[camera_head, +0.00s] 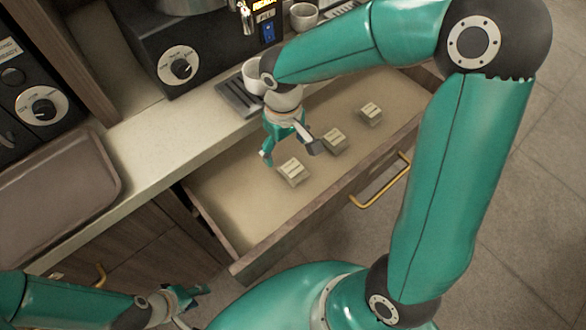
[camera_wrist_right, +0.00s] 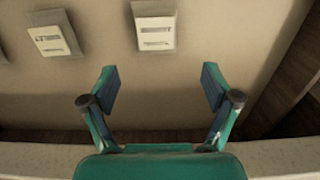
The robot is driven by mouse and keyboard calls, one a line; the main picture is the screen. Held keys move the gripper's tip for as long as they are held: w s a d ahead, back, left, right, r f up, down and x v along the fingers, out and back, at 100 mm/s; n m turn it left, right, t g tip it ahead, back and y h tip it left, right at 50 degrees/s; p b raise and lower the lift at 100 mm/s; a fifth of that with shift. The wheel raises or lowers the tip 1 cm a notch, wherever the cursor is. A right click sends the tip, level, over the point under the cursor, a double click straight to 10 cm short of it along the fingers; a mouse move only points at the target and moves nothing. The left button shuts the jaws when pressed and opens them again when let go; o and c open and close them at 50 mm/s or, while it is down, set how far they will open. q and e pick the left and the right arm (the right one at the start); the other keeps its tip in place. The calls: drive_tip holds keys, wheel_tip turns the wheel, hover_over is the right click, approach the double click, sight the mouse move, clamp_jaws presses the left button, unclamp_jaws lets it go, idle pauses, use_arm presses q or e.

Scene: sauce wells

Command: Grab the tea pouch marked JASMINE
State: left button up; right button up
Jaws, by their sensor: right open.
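Three small pale pouches with dark print lie in the open drawer (camera_head: 235,205): a near-left pouch (camera_head: 293,170), a middle pouch (camera_head: 335,140) and a far-right pouch (camera_head: 371,113). Their print is too small to read, so I cannot tell which is marked JASMINE. My right gripper (camera_head: 290,152) is open and empty above the drawer, close to the near-left pouch. In the right wrist view, one pouch (camera_wrist_right: 155,28) lies ahead of the open fingers (camera_wrist_right: 160,80), another pouch (camera_wrist_right: 53,35) lies left, and a third is cut off at the left edge. My left gripper (camera_head: 185,297) is at lower left.
The counter (camera_head: 150,150) runs behind the drawer, with a drip tray (camera_head: 238,97), white cups and a dark machine (camera_head: 205,60). A brown tray (camera_head: 60,190) is at left. The drawer has a gold handle (camera_head: 380,185). Its left part is bare.

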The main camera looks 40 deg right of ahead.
sight(288, 163)
drive_tip(key=f, duration=0.7)
drive_tip(key=shift+s+d+f+b, duration=0.15)
drive_tip(key=shift+s+d+b, duration=0.05)
drive_tip(key=shift+s+b, duration=0.1)
drive_tip(key=c, duration=1.2)
